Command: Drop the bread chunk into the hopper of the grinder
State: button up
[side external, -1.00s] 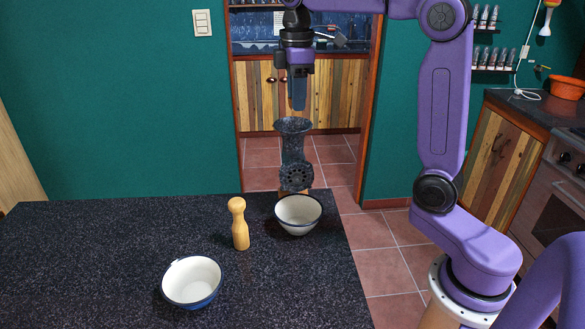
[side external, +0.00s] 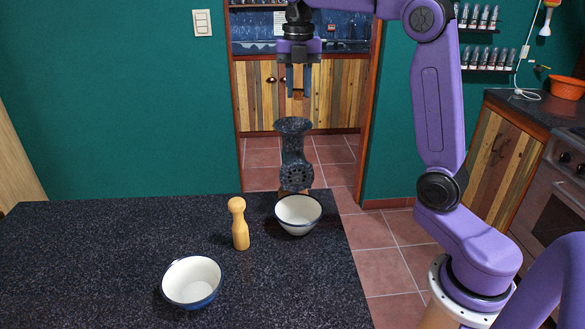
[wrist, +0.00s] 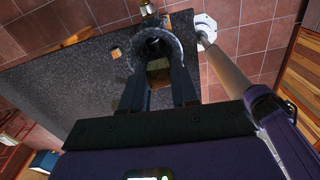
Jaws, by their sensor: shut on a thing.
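The bread chunk (side external: 298,94) is a small brown piece between the two fingers of my gripper (side external: 299,92). My gripper is shut on it and points down. The dark speckled grinder (side external: 296,165) stands at the back edge of the table. Its hopper (side external: 293,124) opens upward, below the gripper, with a gap between them in the side view. In the wrist view, the chunk (wrist: 158,67) shows between the fingers (wrist: 158,92), overlapping the near part of the round hopper rim (wrist: 176,40). The inside of the hopper is dark.
A white bowl (side external: 299,212) stands below the grinder's outlet plate. A blue-and-white bowl (side external: 192,280) is at the front. The rest of the dark table (side external: 90,260) is clear on the left.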

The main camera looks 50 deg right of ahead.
notch_tip(320, 180, down, 6)
dwell(0.7)
jog(key=o, duration=1.1)
notch_tip(320, 180, up, 12)
